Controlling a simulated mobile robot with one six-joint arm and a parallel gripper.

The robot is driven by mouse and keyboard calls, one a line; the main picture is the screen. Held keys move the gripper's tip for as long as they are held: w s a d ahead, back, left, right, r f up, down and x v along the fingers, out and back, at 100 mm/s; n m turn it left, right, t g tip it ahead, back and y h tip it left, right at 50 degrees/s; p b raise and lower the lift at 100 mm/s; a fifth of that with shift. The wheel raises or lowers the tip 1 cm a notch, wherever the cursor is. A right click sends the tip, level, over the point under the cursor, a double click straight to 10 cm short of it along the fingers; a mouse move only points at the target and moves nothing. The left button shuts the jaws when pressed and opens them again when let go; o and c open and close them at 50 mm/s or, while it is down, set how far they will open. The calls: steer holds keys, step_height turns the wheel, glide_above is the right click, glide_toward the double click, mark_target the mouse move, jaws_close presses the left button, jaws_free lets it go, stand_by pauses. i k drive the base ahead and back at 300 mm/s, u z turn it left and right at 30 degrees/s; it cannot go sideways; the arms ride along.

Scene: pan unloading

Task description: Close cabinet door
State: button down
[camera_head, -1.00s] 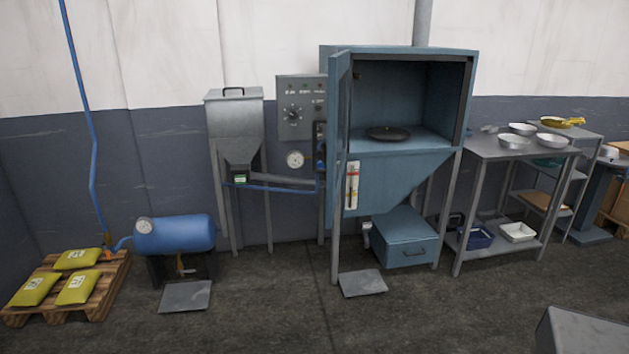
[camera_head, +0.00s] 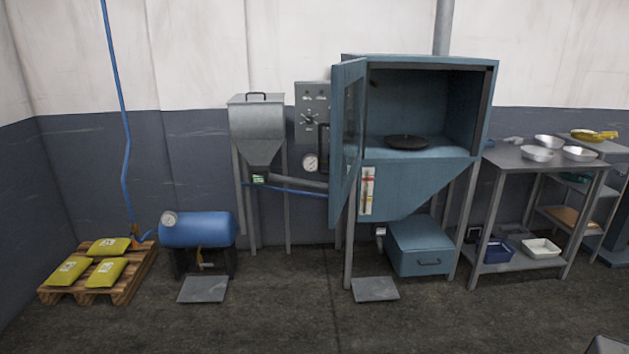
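The blue cabinet (camera_head: 410,185) stands right of the middle on legs, with its upper compartment open. Its door (camera_head: 347,140) is hinged on the left side of the opening and swung wide out toward me, seen at a steep angle. A dark handle shows at the door's left edge (camera_head: 323,148). A dark round pan (camera_head: 407,142) lies on the floor of the compartment. My gripper is not in view.
A metal table (camera_head: 515,160) with several bowls stands to the right. A grey hopper (camera_head: 257,125) and a blue tank (camera_head: 198,229) stand to the left. A pallet (camera_head: 118,288) with yellow bags is at far left. Floor plates (camera_head: 375,289) lie in front; the foreground floor is mostly clear.

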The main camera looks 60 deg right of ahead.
mark_target(347, 144)
steer(key=z, duration=0.15)
steer(key=i, duration=0.9)
steer(key=u, duration=0.05)
